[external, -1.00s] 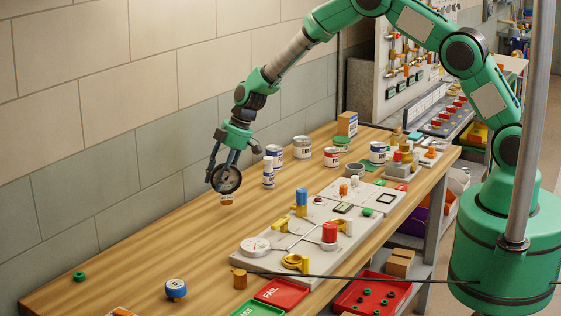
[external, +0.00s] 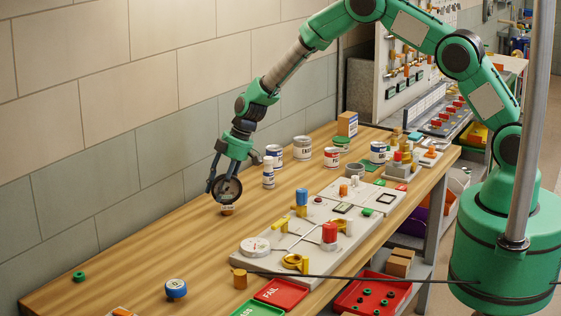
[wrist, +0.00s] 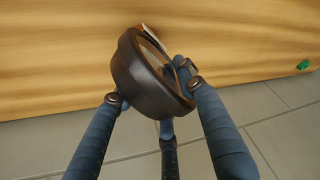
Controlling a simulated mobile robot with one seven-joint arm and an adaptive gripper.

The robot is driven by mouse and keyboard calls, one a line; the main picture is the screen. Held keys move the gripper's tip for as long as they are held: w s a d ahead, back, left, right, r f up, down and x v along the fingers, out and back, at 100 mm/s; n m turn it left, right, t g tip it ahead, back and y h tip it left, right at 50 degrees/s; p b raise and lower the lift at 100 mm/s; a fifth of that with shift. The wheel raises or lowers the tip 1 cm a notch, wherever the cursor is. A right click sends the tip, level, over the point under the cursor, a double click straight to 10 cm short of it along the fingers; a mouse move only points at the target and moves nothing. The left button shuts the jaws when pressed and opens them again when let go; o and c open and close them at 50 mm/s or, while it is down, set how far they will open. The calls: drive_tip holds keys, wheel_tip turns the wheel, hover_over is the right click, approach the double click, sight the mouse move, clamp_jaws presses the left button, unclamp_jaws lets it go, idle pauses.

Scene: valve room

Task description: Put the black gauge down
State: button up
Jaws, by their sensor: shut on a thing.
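The black gauge (external: 227,189) is a round dark disc with a brass-coloured fitting (external: 227,210) at its lower end. It hangs upright at or just above the wooden bench top; I cannot tell whether the fitting touches the wood. My gripper (external: 224,187) is shut on the gauge, its fingers reaching down around it. In the wrist view the gauge (wrist: 148,80) shows its dark rim, with its pale face mostly turned away, held between the blue-grey fingers (wrist: 150,102).
A white and blue can (external: 268,172) stands close to the right of my gripper. A grey board (external: 283,238) with valves lies further right.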

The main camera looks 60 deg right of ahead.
drive_tip(key=shift+f, duration=0.1)
drive_tip(key=o, duration=1.4)
drive_tip(key=shift+r, duration=0.25)
drive_tip(key=v, duration=1.1)
drive_tip(key=shift+s+d+r, duration=0.15)
drive_tip(key=shift+r, duration=0.2)
